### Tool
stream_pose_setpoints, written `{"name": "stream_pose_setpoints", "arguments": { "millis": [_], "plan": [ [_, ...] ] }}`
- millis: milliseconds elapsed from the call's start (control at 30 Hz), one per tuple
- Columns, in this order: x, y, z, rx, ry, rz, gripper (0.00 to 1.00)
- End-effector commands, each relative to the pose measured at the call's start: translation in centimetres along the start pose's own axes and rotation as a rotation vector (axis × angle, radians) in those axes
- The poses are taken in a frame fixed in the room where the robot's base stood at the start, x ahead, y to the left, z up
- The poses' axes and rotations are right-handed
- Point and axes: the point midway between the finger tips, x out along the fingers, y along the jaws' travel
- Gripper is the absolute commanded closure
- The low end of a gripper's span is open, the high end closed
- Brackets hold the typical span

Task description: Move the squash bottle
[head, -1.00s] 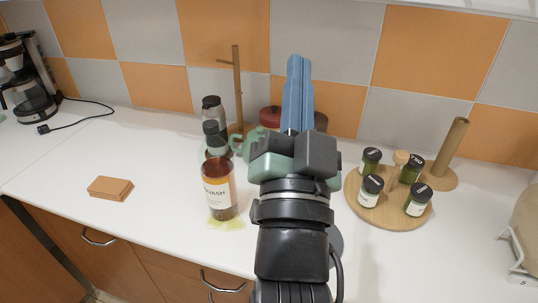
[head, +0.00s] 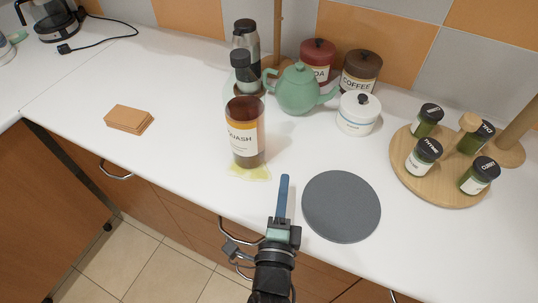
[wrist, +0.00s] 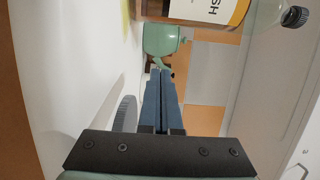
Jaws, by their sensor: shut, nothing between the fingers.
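The squash bottle (head: 246,130) stands upright on the white counter, with amber liquid, a dark cap and a label reading SQUASH. A yellowish patch shows at its base. In the wrist view the bottle (wrist: 215,10) lies sideways across the top, partly cut off. My gripper (head: 284,178) is at the counter's front edge, in front of the bottle and a little to its right, apart from it. Its blue fingers (wrist: 162,75) are together and empty.
A grey round mat (head: 341,206) lies right of my gripper. A green teapot (head: 297,90), a white jar (head: 357,114) and a dark flask (head: 246,40) stand behind. A wooden tray (head: 440,190) holds spice jars.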

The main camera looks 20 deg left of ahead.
Motion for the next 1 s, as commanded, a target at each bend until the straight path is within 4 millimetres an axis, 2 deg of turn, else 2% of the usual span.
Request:
{"name": "stream_pose_setpoints", "arguments": {
  "millis": [100,333,700,1000],
  "plan": [
    [2.4,-0.2,0.1,0.000,-0.001,-0.004,1.00],
    [6.2,-0.4,0.2,0.001,-0.001,0.000,1.00],
    [6.7,-0.4,3.4,0.000,-0.003,0.000,1.00],
    [6.8,-0.1,3.9,-0.002,0.000,0.000,1.00]
  ]
}}
